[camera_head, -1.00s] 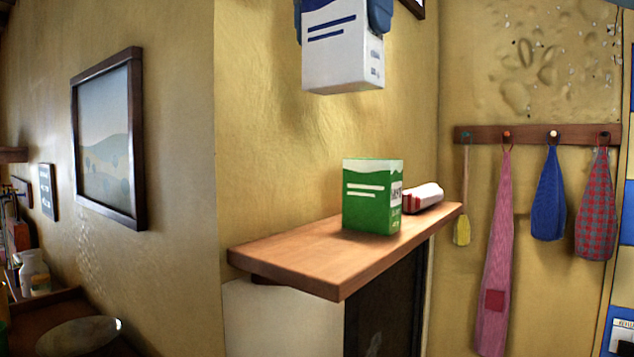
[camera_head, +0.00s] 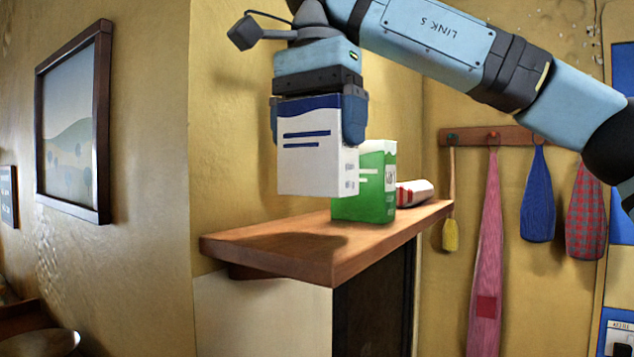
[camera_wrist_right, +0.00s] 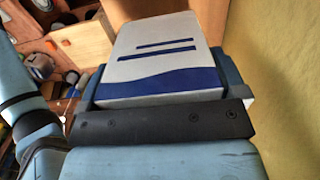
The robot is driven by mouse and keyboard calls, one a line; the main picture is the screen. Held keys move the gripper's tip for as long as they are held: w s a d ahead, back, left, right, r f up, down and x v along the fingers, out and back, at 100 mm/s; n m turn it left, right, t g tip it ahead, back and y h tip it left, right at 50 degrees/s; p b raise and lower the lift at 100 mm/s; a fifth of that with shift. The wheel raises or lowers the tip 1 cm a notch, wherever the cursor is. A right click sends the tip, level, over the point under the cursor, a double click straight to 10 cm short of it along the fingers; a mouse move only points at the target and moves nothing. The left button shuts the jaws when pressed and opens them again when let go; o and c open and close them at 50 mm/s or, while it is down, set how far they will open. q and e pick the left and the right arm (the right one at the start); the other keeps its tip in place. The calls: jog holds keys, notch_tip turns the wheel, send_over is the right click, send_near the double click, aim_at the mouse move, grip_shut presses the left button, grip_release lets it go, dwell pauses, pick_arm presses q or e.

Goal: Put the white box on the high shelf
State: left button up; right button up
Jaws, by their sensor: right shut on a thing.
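The white box (camera_head: 312,165) with blue stripes is upright in my right gripper (camera_head: 319,125), whose fingers are shut on its upper part. In the right wrist view the white box (camera_wrist_right: 160,55) fills the space between the fingers. The high shelf (camera_head: 290,250) is a wooden board on the wall. The box hangs a little above the shelf's left and middle part, with a shadow on the board below. It partly hides a green box (camera_head: 378,185). My left gripper does not show.
The green box and a white-and-red packet (camera_head: 413,192) stand and lie on the shelf's right part. The shelf's left part is bare. A framed picture (camera_head: 75,125) hangs left. Cloths (camera_head: 487,260) hang from a peg rail (camera_head: 510,136) at right.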

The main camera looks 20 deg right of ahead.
aim_at(318, 167)
jog(key=shift+s+f, duration=0.25)
jog(key=shift+f, duration=0.25)
notch_tip(318, 167, down, 3)
jog(key=shift+f+b, duration=0.15)
jog(key=shift+b, duration=0.3)
jog(key=shift+w+d, duration=0.1)
jog(key=shift+w, duration=0.1)
jog(key=shift+s+f, duration=0.1)
jog(key=shift+s, duration=0.1)
jog(key=o, duration=0.5)
jog(key=shift+o, duration=0.7)
notch_tip(318, 167, up, 11)
jog(key=p, duration=0.3)
jog(key=shift+r, duration=0.65)
